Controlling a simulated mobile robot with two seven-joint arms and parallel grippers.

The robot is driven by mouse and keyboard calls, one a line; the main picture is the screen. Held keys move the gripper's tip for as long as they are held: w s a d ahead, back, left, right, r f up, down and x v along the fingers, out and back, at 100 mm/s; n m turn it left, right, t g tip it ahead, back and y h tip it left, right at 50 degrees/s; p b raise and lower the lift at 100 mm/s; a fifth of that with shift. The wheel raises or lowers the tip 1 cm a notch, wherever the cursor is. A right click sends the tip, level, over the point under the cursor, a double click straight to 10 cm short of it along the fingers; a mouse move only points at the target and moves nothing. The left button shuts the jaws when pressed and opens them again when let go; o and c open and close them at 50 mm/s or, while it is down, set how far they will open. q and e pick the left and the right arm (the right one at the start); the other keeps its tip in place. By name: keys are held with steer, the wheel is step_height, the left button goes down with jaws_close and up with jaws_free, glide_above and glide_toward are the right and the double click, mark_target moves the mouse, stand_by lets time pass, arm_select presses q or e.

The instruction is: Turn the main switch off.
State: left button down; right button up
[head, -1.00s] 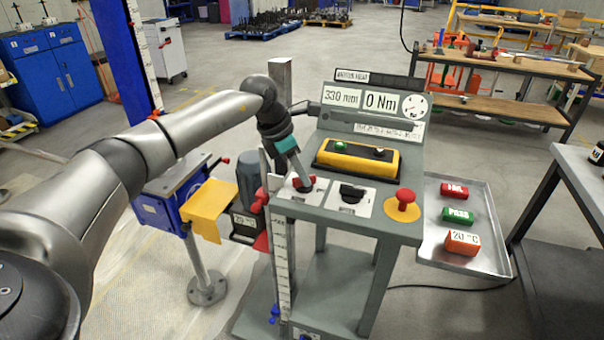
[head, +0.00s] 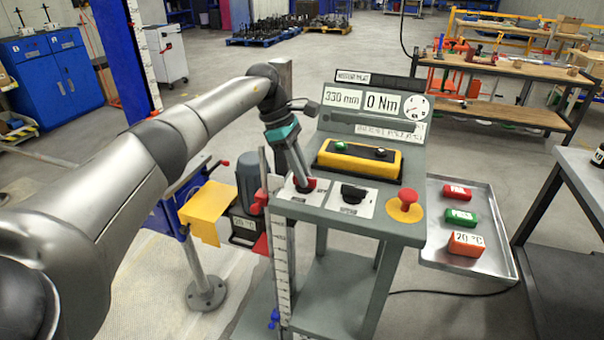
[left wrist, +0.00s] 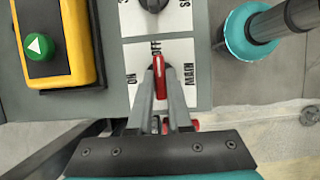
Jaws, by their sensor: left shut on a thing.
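The main switch has a red handle (left wrist: 160,76) on a white plate (left wrist: 186,52) marked ON, OFF and MAIN. In the left wrist view the handle's tip points at the OFF mark. In the head view the red handle (head: 310,184) sits at the near left corner of the grey panel. My left gripper (left wrist: 160,88) is shut on the red handle, with one finger on each side. It also shows in the head view (head: 304,184), reaching down to the switch and partly covering its plate. My right gripper is not in view.
A black selector switch (head: 352,194) and a red mushroom button (head: 405,205) lie to the right on the panel. A yellow box (head: 358,160) with a green button is behind. A tray (head: 485,258) with red, green and orange blocks stands at right.

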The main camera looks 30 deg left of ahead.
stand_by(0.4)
arm_select(q)
steer(key=c, duration=0.8)
jaws_free()
steer(key=shift+c, duration=0.2)
steer(key=p+v, duration=0.2)
steer(key=v, duration=1.3)
steer(key=shift+r, duration=0.15)
